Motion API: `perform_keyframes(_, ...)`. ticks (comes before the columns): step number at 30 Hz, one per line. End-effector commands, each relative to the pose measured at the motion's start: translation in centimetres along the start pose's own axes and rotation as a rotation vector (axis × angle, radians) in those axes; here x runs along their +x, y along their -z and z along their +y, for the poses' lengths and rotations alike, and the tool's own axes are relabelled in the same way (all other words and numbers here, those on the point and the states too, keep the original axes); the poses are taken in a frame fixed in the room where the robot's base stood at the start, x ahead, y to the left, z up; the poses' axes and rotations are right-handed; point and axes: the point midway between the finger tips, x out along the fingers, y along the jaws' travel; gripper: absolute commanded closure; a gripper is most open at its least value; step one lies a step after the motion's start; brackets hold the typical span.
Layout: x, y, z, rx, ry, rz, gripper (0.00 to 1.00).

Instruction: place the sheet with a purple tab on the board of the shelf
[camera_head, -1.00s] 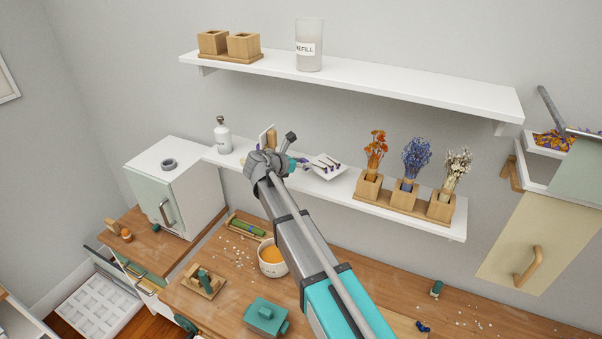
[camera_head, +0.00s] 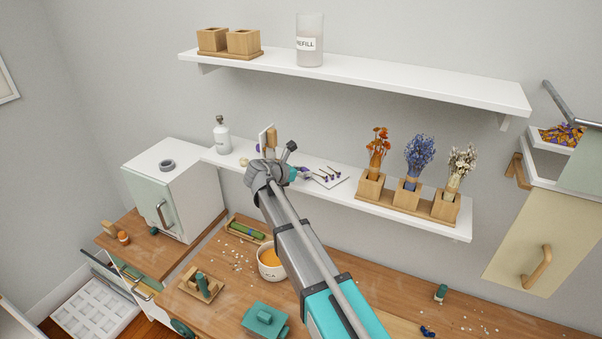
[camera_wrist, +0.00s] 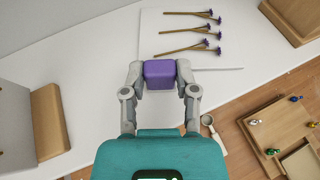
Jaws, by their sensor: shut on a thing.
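The white sheet (camera_head: 341,183) lies level on, or very close above, the board of the lower shelf (camera_head: 222,159). Several dried purple flower stems lie across it, seen clearly in the wrist view (camera_wrist: 187,44). Its purple tab (camera_wrist: 160,73) is at the near edge of the sheet, between my fingertips. My gripper (camera_head: 303,173) is shut on that tab, over the shelf. In the wrist view my gripper (camera_wrist: 160,78) has a finger on each side of the tab. I cannot tell whether the whole sheet touches the board.
A wooden stand (camera_head: 433,211) with three dried-flower bunches stands right of the sheet. Left of my gripper are an upright white panel with a wooden block (camera_head: 271,139) and a white bottle (camera_head: 221,134). An upper shelf (camera_head: 400,86) is above. The worktop below holds a bowl (camera_head: 271,267).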

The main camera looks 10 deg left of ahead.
Motion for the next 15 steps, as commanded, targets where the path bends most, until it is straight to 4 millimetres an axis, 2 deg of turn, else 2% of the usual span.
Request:
perform_keyframes(6, 0.18, 0.35, -0.02, 0.0, 0.0, 0.0, 1.0)
perform_keyframes(7, 0.13, 0.23, -0.02, 0.0, 0.0, 0.0, 0.56)
perform_keyframes(12, 0.14, 0.2, -0.04, 0.0, 0.001, 0.0, 0.27)
perform_keyframes(15, 0.15, 0.19, -0.04, 0.0, 0.001, 0.0, 0.27)
